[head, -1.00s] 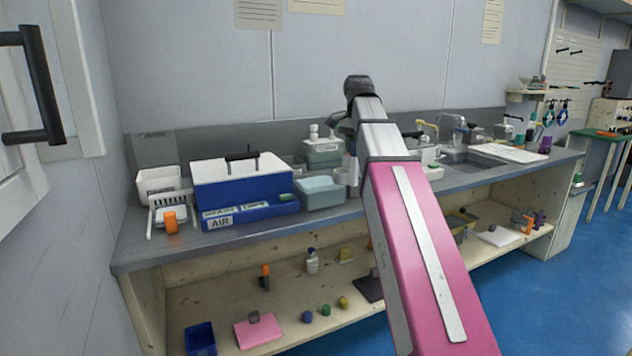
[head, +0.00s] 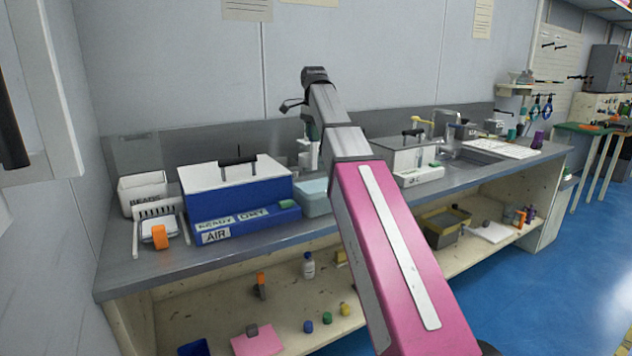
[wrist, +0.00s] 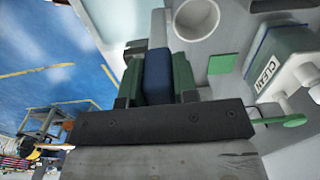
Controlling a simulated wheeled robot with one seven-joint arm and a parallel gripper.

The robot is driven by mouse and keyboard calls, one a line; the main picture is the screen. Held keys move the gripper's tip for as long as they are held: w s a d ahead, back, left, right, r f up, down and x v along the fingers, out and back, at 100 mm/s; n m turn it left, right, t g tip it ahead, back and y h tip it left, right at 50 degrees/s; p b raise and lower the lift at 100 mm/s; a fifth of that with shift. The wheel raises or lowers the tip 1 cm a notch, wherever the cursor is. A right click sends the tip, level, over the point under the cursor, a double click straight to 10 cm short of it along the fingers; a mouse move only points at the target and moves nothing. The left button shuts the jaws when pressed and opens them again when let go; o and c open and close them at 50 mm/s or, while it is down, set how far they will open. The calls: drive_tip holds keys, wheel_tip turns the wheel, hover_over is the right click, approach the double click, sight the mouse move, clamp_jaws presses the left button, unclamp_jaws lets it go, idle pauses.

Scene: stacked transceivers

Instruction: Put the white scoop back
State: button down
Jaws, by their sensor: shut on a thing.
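In the wrist view my gripper (wrist: 157,62) has its green-padded fingers shut on a blue block-like piece (wrist: 157,82). A pale part shows just beyond the blue piece, but I cannot tell whether it is the white scoop's bowl or something behind. The scoop is not clearly seen as a whole in either view. In the head view my arm reaches over the counter (head: 250,250), and its end hangs down near the back wall. The fingers are mostly hidden there behind my arm.
The wrist view shows a round white cup (wrist: 197,18) and a container marked CLEAN (wrist: 268,75) close by. In the head view a blue box (head: 240,203), a white BEADS bin (head: 143,196) and a pale teal box (head: 315,197) crowd the counter.

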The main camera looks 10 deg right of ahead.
drive_tip(key=shift+w+a, duration=0.15)
drive_tip(key=shift+w, duration=0.1)
drive_tip(key=w+d+f, duration=0.7)
drive_tip(key=w+f, duration=0.2)
drive_tip(key=f, duration=0.1)
drive_tip(key=shift+f, duration=0.35)
drive_tip(key=c, duration=0.9)
unclamp_jaws()
drive_tip(key=shift+w, duration=0.15)
drive_tip(key=shift+f, duration=0.1)
wheel_tip(320, 180, up, 11)
drive_tip(key=shift+f, duration=0.1)
